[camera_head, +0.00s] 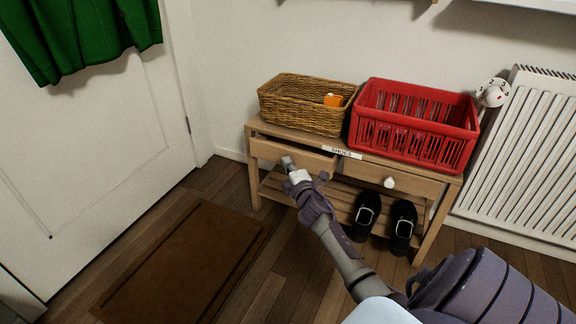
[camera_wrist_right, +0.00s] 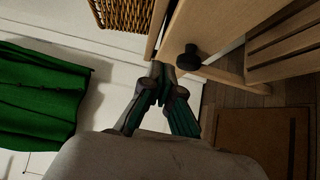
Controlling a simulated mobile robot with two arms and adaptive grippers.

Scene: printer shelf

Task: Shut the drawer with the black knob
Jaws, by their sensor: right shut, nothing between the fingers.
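The wooden bench (camera_head: 452,190) has two drawers side by side. The left drawer (camera_head: 265,149) stands partly open, with a dark gap above its front. Its black knob (camera_wrist_right: 188,58) shows in the right wrist view; in the head view my gripper hides it. The right drawer has a white knob (camera_head: 389,182) and looks shut. My right gripper (camera_head: 287,161) is shut and empty at the left drawer's front. In the wrist view its fingertips (camera_wrist_right: 161,72) are close beside the black knob; I cannot tell whether they touch the front. My left gripper is not in view.
A wicker basket (camera_head: 300,105) and a red crate (camera_head: 415,125) stand on the bench. Black shoes (camera_head: 403,222) sit on its lower rack. A radiator (camera_head: 525,150) is at the right, a door (camera_head: 100,150) at the left. A brown mat (camera_head: 185,265) lies on the floor.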

